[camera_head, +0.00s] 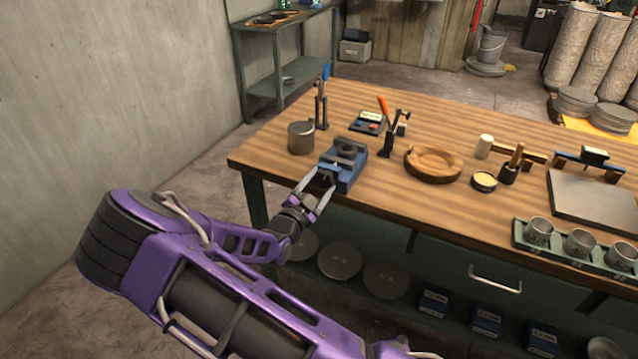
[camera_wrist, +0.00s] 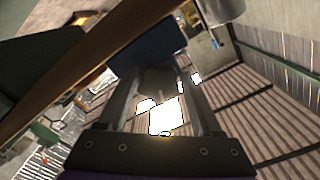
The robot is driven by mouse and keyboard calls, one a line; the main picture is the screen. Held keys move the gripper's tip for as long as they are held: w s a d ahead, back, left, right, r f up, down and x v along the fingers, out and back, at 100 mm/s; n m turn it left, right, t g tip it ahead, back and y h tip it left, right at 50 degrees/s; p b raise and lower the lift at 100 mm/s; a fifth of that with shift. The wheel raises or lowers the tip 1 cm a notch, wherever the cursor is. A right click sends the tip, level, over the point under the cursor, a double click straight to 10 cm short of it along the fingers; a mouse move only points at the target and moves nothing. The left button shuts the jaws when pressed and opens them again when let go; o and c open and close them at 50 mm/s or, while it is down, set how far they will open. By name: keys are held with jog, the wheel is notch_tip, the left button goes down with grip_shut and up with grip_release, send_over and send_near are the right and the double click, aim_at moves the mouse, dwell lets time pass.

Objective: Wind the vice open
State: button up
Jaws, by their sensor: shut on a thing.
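The blue vice (camera_head: 345,168) stands at the front left of the workbench, with a grey round part (camera_head: 347,149) between its jaws at the top. My gripper (camera_head: 319,186) is at the vice's near end, below its front face, and is shut on the vice's handle. The handle is small and mostly hidden by the fingers in the head view. In the wrist view the vice's blue body (camera_wrist: 150,47) lies just beyond the fingers, with a dark grey part (camera_wrist: 157,80) between them. How far the jaws are apart is hard to tell.
A metal cup (camera_head: 301,138) stands left of the vice. A wooden ring-shaped dish (camera_head: 433,164) lies to the right.

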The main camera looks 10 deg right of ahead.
jog(key=shift+s+d+n, duration=0.1)
jog(key=shift+n, duration=1.9)
jog(key=o, duration=1.4)
jog(key=v, duration=1.7)
jog(key=shift+s, duration=0.15)
